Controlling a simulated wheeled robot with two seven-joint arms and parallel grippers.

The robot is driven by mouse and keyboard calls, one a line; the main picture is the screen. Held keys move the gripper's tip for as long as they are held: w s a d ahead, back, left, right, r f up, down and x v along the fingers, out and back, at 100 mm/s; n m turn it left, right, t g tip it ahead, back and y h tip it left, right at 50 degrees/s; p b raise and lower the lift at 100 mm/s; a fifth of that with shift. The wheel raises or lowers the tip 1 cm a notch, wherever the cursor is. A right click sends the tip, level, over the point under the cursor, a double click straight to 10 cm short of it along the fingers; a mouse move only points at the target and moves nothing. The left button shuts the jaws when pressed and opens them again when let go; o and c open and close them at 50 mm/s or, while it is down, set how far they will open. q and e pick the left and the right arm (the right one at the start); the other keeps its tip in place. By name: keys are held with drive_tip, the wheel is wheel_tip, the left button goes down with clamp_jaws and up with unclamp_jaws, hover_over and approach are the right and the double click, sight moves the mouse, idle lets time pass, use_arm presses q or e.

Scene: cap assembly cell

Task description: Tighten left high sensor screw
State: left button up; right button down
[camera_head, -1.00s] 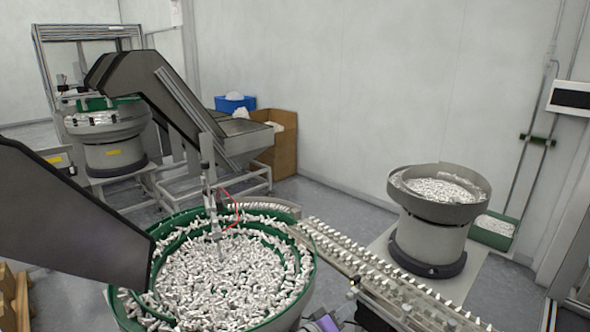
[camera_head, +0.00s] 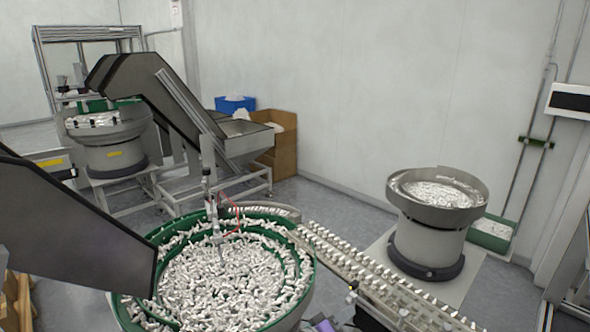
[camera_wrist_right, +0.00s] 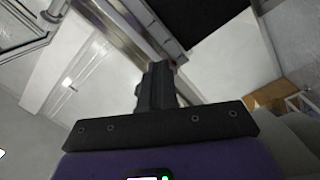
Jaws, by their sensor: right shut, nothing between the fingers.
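A sensor post (camera_head: 208,165) with a thin red cable (camera_head: 236,215) stands over the green-rimmed feeder bowl in the head view. The sensor screw is too small to make out. My right gripper (camera_wrist_right: 161,70) shows in the right wrist view, with its dark fingers together and nothing between them. In the head view only a purple piece of my right arm shows at the bottom edge, near the bowl's right side and the feed rail. My left gripper is not in view.
The feeder bowl (camera_head: 304,262) is full of small pale parts. A feed rail (camera_head: 345,262) lined with parts runs to the lower right. A second bowl feeder (camera_head: 430,235) stands at right. A dark inclined conveyor (camera_head: 165,95) and a cardboard box (camera_head: 283,155) stand behind.

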drive_tip(key=shift+w+d+f, duration=0.1)
drive_tip(key=shift+d, duration=0.25)
idle(0.3)
drive_tip(key=v, duration=0.2)
drive_tip(key=p+v, duration=0.2)
drive_tip(key=v, duration=0.1)
drive_tip(key=shift+s+a+f, duration=0.2)
drive_tip(key=shift+s+f, duration=0.05)
drive_tip(key=shift+f, duration=0.1)
drive_tip(key=shift+a, duration=0.1)
